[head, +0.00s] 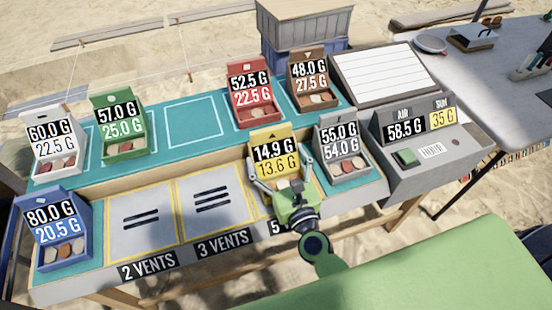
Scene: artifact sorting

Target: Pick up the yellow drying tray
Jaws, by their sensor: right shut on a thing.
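The yellow drying tray (262,139) stands on the lower front shelf of the bench, right of centre. Its back plate reads 14.9 G and 13.6 G. My right gripper (281,178) comes in from the front. Its two fingers reach along the left and right sides of the yellow tray and are shut on it. The gripper body hides the tray's front and part of its contents. I cannot tell whether the tray is lifted off the shelf. My left gripper is not in view.
A grey tray (341,155) stands close on the right, and a scale console (425,150) beyond it. Red (252,92), brown (310,80), green (120,125) and white (53,145) trays stand behind. A blue tray (60,235) is at the left. The vent panels (140,222) are empty.

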